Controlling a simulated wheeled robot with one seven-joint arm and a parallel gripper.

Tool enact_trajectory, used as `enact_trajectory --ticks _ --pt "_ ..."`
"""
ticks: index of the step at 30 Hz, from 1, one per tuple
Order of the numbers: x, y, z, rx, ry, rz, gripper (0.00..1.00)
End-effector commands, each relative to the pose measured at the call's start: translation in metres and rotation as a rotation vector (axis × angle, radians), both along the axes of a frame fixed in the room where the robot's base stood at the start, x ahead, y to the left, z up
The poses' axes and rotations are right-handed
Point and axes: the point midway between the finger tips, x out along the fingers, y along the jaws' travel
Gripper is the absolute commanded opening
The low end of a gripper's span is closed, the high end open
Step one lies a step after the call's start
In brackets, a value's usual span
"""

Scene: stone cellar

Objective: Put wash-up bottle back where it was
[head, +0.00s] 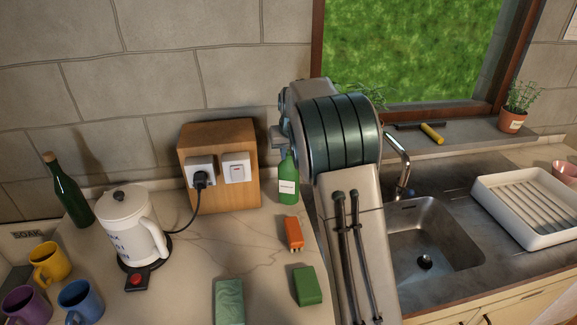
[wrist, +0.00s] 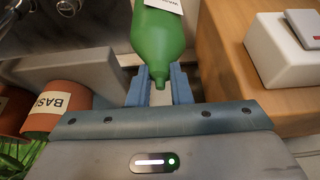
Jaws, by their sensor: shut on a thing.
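The green wash-up bottle (head: 288,185) with a white label is upright at the back of the counter, just right of the wooden socket box. My gripper (wrist: 160,77) is shut on its narrow neck from above. The bottle's body (wrist: 158,35) shows beyond the fingers in the wrist view. In the head view my arm hides part of the gripper and the area right of the bottle. I cannot tell whether the bottle's base touches the counter.
The wooden socket box (head: 248,190) stands close left of the bottle. An orange object (head: 293,233) and green block (head: 307,286) lie in front. A white kettle (head: 133,225), dark bottle (head: 68,190) and mugs are left. The sink (head: 435,240) and dish rack (head: 490,193) are right.

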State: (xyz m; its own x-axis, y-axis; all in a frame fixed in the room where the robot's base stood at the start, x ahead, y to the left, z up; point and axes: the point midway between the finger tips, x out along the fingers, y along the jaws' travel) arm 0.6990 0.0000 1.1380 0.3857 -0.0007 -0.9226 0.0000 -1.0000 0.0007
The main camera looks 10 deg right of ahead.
Motion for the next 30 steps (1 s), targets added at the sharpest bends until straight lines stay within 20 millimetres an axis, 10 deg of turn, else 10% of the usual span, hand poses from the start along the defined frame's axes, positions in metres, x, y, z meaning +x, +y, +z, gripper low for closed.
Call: enact_trajectory --ticks 20,23,30 --pt "0.000 0.000 -0.042 0.000 -0.003 0.000 0.00" --pt "0.000 0.000 -0.042 0.000 -0.001 0.000 0.38" --pt "0.000 0.000 -0.042 0.000 -0.001 0.000 0.40"
